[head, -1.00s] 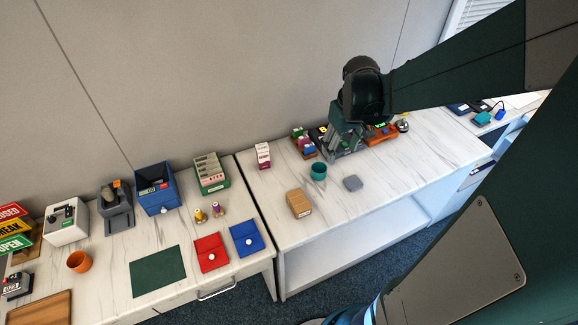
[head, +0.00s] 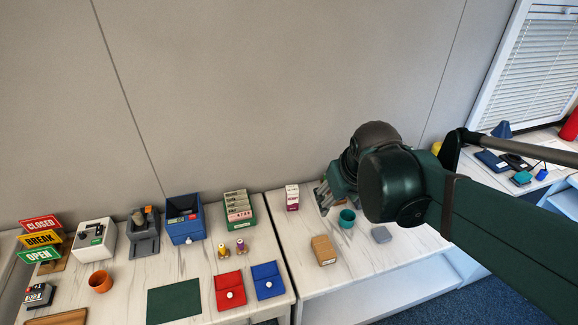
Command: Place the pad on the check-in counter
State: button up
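Which item is the pad is not clear. A flat dark green rectangle (head: 174,301) lies on the left counter (head: 131,291). A small teal item (head: 521,178) and a dark blue flat item (head: 491,161) lie on the far right surface. No label shows which counter is for check-in. My gripper (head: 325,195) is above the back of the middle counter, behind the teal cup. My arm hides much of it, and whether it holds something cannot be seen.
A brown box (head: 323,250) stands on the middle counter. My arm covers its right part.

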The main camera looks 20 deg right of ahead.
jog(key=s+a+r+t, duration=0.2)
jog(key=s+a, duration=0.3)
jog(key=a, duration=0.3)
jog(key=shift+s+r+y, duration=0.15)
jog(key=shift+r+y, duration=0.2)
jog(key=shift+y, duration=0.05)
